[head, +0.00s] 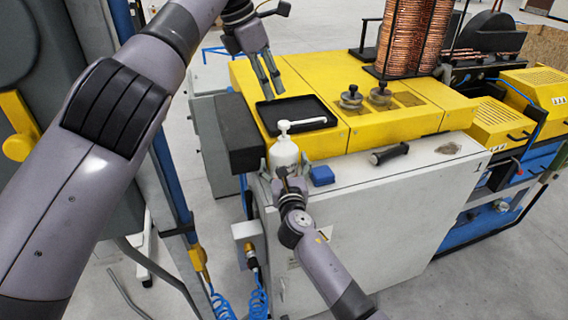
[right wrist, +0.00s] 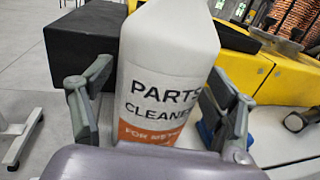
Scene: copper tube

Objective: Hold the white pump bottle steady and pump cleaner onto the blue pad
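The blue pad (head: 321,175) lies just right of the bottle, mostly hidden behind a finger in the right wrist view. My left gripper (head: 275,96) is empty above the black tray, fingers pointing down and slightly apart.
The black tray (head: 297,109) is set in the yellow machine top (head: 345,138) behind the bottle. A black block (head: 238,133) stands left of the bottle. A black-handled tool (head: 389,153) lies to the right on the white bench (head: 400,180). Copper coils (head: 405,40) rise at the back.

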